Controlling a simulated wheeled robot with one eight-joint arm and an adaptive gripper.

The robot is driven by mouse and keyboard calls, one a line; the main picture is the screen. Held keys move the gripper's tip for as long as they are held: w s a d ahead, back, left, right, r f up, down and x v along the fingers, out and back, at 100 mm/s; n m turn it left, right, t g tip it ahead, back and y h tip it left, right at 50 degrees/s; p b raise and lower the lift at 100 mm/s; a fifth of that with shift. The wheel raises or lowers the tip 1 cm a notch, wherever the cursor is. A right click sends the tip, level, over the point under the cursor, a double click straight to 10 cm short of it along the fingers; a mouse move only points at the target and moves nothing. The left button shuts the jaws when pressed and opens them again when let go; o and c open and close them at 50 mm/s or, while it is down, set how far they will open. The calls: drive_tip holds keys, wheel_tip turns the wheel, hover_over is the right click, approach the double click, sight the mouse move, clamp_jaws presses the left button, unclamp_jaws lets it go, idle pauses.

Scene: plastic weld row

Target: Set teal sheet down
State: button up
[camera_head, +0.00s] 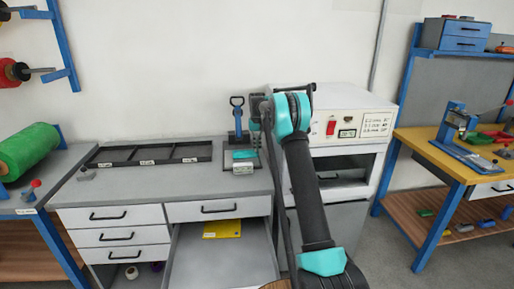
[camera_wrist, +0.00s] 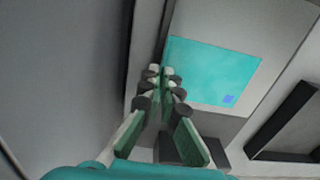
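The teal sheet (camera_head: 243,155) lies flat at the back right of the grey bench, at the small device with the blue handle. In the wrist view the sheet (camera_wrist: 212,70) rests on a pale grey surface, with a small blue-violet square at its lower right corner. My gripper (camera_head: 256,126) points down just above and behind the sheet in the head view. In the wrist view my gripper's fingertips (camera_wrist: 161,71) are close together at the sheet's left edge. Whether they touch the sheet or are fully shut is unclear.
The blue-handled device (camera_head: 237,113) stands behind the sheet. A black divided tray (camera_head: 150,153) lies to its left. A white oven-like machine (camera_head: 345,115) stands close on the right. Below, a drawer (camera_head: 225,262) is pulled out with a yellow piece (camera_head: 222,229) in it.

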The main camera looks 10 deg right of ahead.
drive_tip(key=o, duration=0.5)
drive_tip(key=shift+o, duration=0.2)
drive_tip(key=shift+r, duration=0.1)
wheel_tip(320, 180, up, 12)
drive_tip(key=s+d+r+t, duration=0.1)
drive_tip(key=s+d, duration=0.1)
drive_tip(key=s, duration=0.9)
drive_tip(key=s+f+t, duration=0.1)
drive_tip(key=s+f, duration=0.4)
drive_tip(key=s, duration=1)
drive_tip(key=s+d+f+t, duration=0.1)
drive_tip(key=s+f, duration=0.4)
drive_tip(key=s, duration=0.9)
drive_tip(key=s+d+f+t, duration=0.1)
drive_tip(key=s+f, duration=0.5)
drive_tip(key=s, duration=0.9)
drive_tip(key=shift+s, duration=0.35)
